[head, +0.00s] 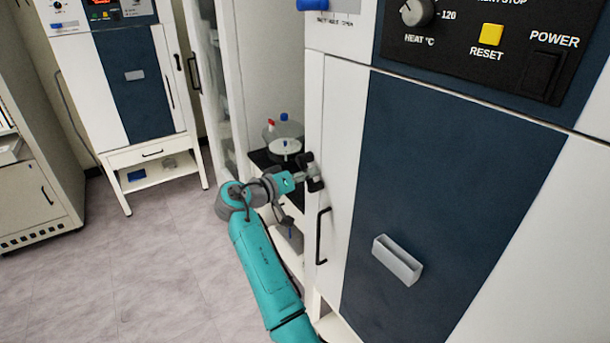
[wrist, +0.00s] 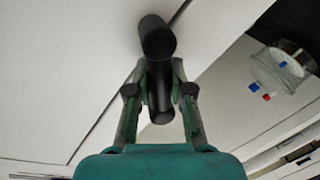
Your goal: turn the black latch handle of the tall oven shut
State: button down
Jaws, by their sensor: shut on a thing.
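The tall oven (head: 336,150) fills the right side of the head view, its white door bearing a dark blue panel. Its black latch handle (head: 316,184) is at the left edge of the door, partly hidden by my gripper. In the wrist view the latch handle (wrist: 157,40) shows as a round black hub with a bar extending down between the fingers. My gripper (head: 304,177) is at the handle, with one finger on each side of the bar, shut on it. The fingers also show in the wrist view (wrist: 160,88).
A black pull handle (head: 322,236) is below the latch, and a grey holder (head: 397,260) sticks out from the blue panel. A clear vessel (head: 284,132) with red and blue caps stands on a shelf behind my gripper. The floor (head: 110,260) at left is clear.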

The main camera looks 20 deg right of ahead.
jog(key=n, duration=0.2)
jog(key=s+r+n+g, duration=0.1)
jog(key=n, duration=0.1)
jog(key=shift+d+r, duration=0.1)
jog(key=shift+r, duration=0.1)
jog(key=shift+s+r+n+g, duration=0.1)
jog(key=shift+r+n+g, duration=0.35)
jog(key=shift+n, duration=0.6)
jog(key=shift+s+r+n+g, duration=0.1)
jog(key=shift+r+n+g, duration=0.35)
jog(key=shift+n, duration=0.6)
jog(key=shift+d, duration=0.1)
jog(key=c, duration=1)
grip_release()
jog(key=v, duration=1.2)
jog(key=shift+f, duration=0.1)
